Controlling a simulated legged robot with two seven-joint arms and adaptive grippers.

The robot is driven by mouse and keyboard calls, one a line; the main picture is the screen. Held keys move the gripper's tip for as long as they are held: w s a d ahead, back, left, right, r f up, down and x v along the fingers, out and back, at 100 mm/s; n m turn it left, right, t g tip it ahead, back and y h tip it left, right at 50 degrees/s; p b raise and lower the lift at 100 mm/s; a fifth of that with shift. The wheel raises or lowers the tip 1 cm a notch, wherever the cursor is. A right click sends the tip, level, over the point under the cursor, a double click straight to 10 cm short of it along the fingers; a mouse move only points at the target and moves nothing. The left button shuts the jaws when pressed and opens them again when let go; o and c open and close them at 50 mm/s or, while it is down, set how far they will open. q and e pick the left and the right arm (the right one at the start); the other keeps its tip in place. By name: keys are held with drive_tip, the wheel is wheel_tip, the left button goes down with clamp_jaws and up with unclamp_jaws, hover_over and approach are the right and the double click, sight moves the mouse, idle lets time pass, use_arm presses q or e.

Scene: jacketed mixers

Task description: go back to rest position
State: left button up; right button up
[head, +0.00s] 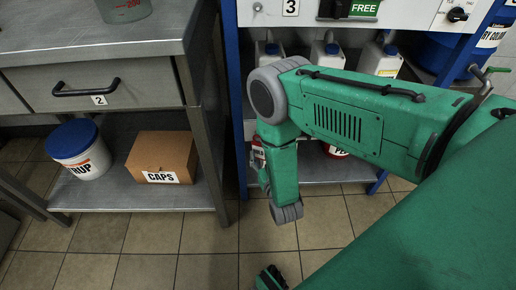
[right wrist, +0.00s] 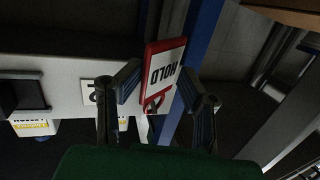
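My right arm (head: 340,115) comes in from the right in the head view, bends at a grey elbow and hangs down in front of the shelf unit. Its gripper is mostly hidden there behind the forearm. In the right wrist view my right gripper (right wrist: 160,82) has its two dark fingers apart. A white tag with a red border reading HOLD (right wrist: 165,66) shows upside down between and beyond the fingertips; whether they touch it is unclear. My left gripper cannot be made out in the head view.
A blue-framed unit (head: 231,70) with a FREE sign (head: 364,8) and white bottles stands behind my arm. At left, a steel table (head: 100,45) has a CAPS box (head: 162,152) and a blue-lidded tub (head: 78,148) on its lower shelf. Tiled floor (head: 150,235) is open in front.

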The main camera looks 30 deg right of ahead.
drive_tip(key=f+v, duration=0.1)
drive_tip(key=v, duration=0.7)
drive_tip(key=shift+r, duration=0.5)
drive_tip(key=shift+s+a, duration=0.1)
drive_tip(key=s+a+r+n+g+y, duration=0.15)
drive_tip(key=s+n+g+y, duration=0.3)
drive_tip(key=s+g, duration=1.35)
wheel_tip(320, 180, up, 14)
drive_tip(key=s+t+p, duration=0.2)
drive_tip(key=p, duration=1.2)
drive_tip(key=shift+s+t, duration=0.3)
drive_tip(key=shift+d+r+m, duration=0.1)
drive_tip(key=shift+m, duration=0.15)
